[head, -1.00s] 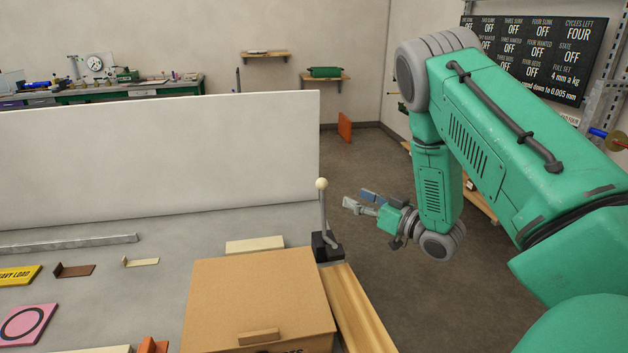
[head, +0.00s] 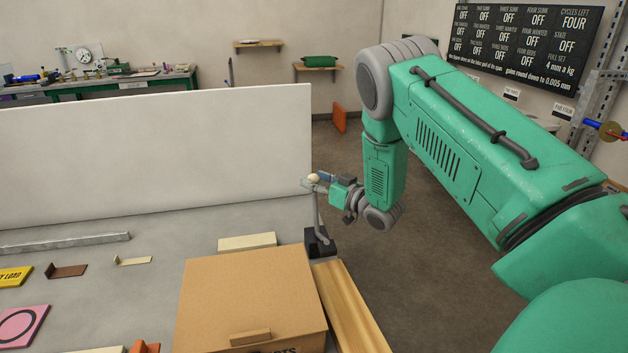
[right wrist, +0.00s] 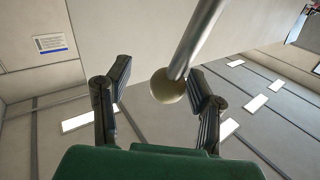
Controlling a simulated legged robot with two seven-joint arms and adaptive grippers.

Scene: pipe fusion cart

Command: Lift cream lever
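The cream lever is a grey metal rod with a cream ball knob (head: 313,178). It rises from a dark base (head: 318,243) at the right end of the grey table and stands nearly upright. My right gripper (head: 312,182) is at the knob, with its fingers pointing left. In the right wrist view the knob (right wrist: 168,86) lies between the two spread dark fingers, closer to the right-hand one. The gripper (right wrist: 160,88) is open; whether a finger touches the knob is unclear. My left gripper is not in view.
A lidded cardboard box (head: 250,297) and a wooden plank (head: 348,310) stand in front of the lever. A white panel (head: 150,160) rises behind the table. Small flat parts lie at left. Open floor is to the right of the lever.

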